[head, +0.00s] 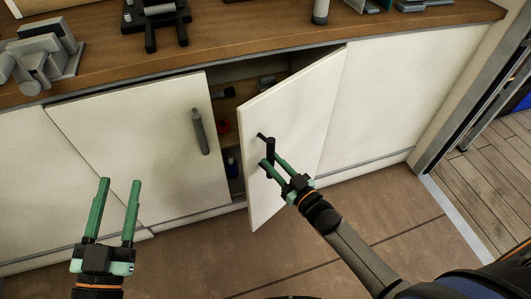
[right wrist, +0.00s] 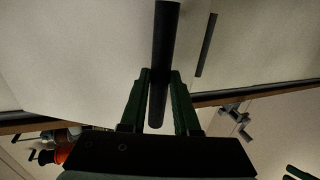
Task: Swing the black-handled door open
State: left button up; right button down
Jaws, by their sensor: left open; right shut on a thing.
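The black-handled door (head: 300,115) is a cream cabinet door standing partly open, its free edge swung out toward me. Its black handle (head: 269,145) is a short upright bar. My right gripper (head: 270,161) is shut on the lower part of this handle. In the right wrist view, the dark handle (right wrist: 166,45) runs between the two green fingers. My left gripper (head: 120,183) is open and empty, in front of the left cabinet door and apart from it.
The left door (head: 130,145) is closed and has a grey handle (head: 200,132). A wooden countertop (head: 225,50) above holds several grey and black objects. The brown floor (head: 200,260) in front is clear.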

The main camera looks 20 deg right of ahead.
jog(key=shift+s+d, duration=0.85)
jog(key=shift+p, duration=0.3)
jog(key=s+d+p, duration=0.2)
jog(key=s+d, duration=0.4)
jog(key=shift+s+d+p, duration=0.2)
jog(key=shift+s+p, duration=0.1)
jog(key=shift+r, duration=0.1)
jog(key=s+d, duration=0.4)
jog(key=d, duration=0.3)
jog(key=shift+s+d+p, duration=0.3)
jog(key=shift+s+d, duration=0.1)
